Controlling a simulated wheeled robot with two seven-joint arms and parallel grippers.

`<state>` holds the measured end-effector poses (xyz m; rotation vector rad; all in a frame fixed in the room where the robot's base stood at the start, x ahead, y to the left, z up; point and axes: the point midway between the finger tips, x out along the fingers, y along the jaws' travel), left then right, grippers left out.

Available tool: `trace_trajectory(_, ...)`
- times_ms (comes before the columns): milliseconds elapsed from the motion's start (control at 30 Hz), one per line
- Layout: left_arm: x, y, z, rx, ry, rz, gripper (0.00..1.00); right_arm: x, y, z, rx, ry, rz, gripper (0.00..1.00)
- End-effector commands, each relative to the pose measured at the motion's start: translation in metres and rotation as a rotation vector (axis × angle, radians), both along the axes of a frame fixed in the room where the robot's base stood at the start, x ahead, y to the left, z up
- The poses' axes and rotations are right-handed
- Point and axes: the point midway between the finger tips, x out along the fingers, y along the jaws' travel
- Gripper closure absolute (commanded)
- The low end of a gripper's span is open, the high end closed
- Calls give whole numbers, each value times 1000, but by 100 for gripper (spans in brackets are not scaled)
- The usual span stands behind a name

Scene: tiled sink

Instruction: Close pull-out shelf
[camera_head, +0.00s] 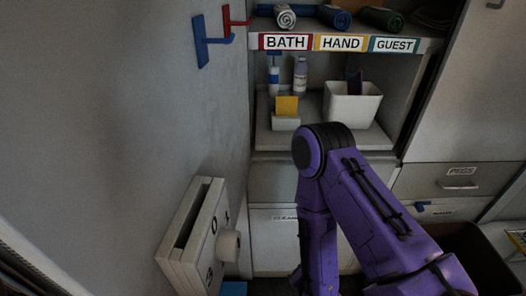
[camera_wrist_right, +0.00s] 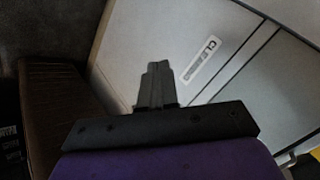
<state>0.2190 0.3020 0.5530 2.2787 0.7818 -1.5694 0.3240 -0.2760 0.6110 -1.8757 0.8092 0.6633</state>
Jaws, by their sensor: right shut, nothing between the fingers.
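In the head view, a pale shelf board (camera_head: 340,139) in the cabinet under the towel labels bears bottles, a white bin (camera_head: 350,104) and a small holder with a yellow item (camera_head: 286,110). It looks like the pull-out shelf; how far out it stands I cannot tell. My purple right arm covers part of the front below it, and its gripper is out of this view. In the right wrist view my right gripper (camera_wrist_right: 157,70) is shut and empty, in front of a pale panel with a "CLEANING" label (camera_wrist_right: 201,62). Contact is unclear. My left gripper is not visible.
Rolled towels (camera_head: 334,16) lie on the shelf above. A wall hook (camera_head: 210,42) is at upper left. A pale box with a round knob (camera_head: 205,237) stands out at lower left. A grey drawer (camera_head: 455,181) and a dark bin (camera_head: 475,252) are on the right.

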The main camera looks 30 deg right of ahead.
Motion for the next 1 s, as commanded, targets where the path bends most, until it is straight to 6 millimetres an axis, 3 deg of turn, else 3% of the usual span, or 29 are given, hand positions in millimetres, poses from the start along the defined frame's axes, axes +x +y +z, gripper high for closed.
trace_trajectory(33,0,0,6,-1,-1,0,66,35,7,39,174,-219,-180,100)
trace_trajectory(133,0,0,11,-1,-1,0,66,87,12,116,616,-646,-516,100)
trace_trajectory(200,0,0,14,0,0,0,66,107,10,166,939,-892,-693,100)
trace_trajectory(333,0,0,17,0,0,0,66,122,4,228,1426,-1182,-891,100)
trace_trajectory(400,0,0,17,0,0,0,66,124,1,244,1583,-1258,-940,100)
trace_trajectory(500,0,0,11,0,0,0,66,126,-3,250,1680,-1303,-967,100)
trace_trajectory(733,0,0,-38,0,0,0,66,146,-15,241,1690,-1310,-973,100)
trace_trajectory(867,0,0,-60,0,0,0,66,171,-29,243,1687,-1308,-973,100)
trace_trajectory(900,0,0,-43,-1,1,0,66,179,-33,255,1680,-1304,-972,100)
trace_trajectory(1000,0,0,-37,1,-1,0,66,198,-43,255,1675,-1302,-971,100)
